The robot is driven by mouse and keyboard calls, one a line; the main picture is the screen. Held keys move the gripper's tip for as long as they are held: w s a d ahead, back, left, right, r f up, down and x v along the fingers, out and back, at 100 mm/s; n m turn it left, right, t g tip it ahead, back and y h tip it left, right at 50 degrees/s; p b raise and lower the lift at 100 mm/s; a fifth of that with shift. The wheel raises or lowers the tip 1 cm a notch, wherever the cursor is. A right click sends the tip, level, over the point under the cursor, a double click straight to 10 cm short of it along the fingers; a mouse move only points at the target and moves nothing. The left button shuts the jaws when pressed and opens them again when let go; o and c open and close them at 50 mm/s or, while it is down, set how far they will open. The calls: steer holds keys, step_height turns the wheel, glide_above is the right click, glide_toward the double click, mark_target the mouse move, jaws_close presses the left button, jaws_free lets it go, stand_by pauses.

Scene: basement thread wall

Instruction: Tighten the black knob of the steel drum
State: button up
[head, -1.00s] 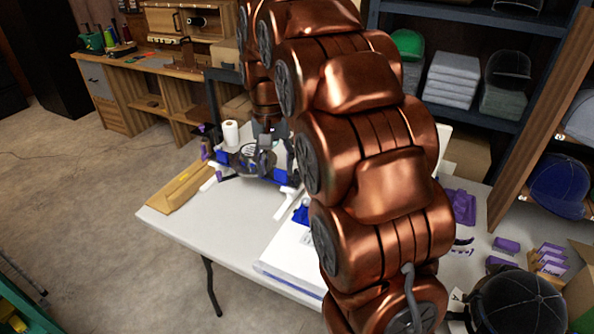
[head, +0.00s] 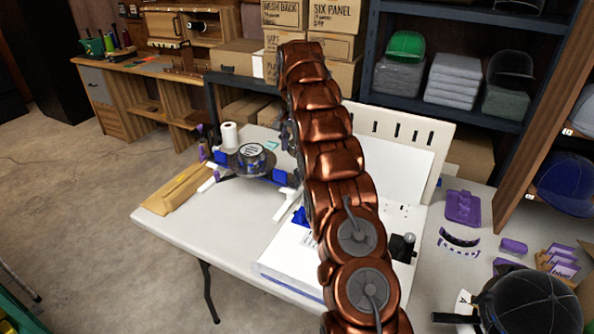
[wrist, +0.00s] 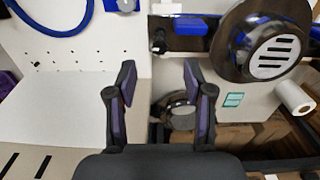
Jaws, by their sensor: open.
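The steel drum, a round dark thing with a pale slotted label, (head: 252,157) stands on the far left part of the white table; it also shows at the upper right of the wrist view (wrist: 238,55). A small black knob (wrist: 158,45) sits beside the dark bar with a blue block, left of the drum in the wrist view. My gripper (wrist: 160,75) is open and empty, with the knob beyond the gap between its fingertips. In the head view my arm hides most of the gripper.
A white slotted panel (head: 405,135) and a white board stand right of my arm. Purple parts (head: 463,207) and a black cap (head: 530,303) are at right.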

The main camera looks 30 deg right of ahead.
mark_target(297, 170)
steer(key=shift+w+d+f+m, duration=0.15)
steer(key=shift+w+d+f, duration=0.1)
steer(key=shift+d+f, duration=0.25)
steer(key=shift+w+d+f+m, duration=0.15)
steer(key=shift+w+d+f, duration=0.15)
steer(key=shift+f, duration=0.2)
steer(key=shift+s+f+p, duration=0.1)
steer(key=shift+f+p, duration=0.2)
steer(key=shift+f, duration=3.5)
steer(key=shift+c, duration=0.3)
jaws_close()
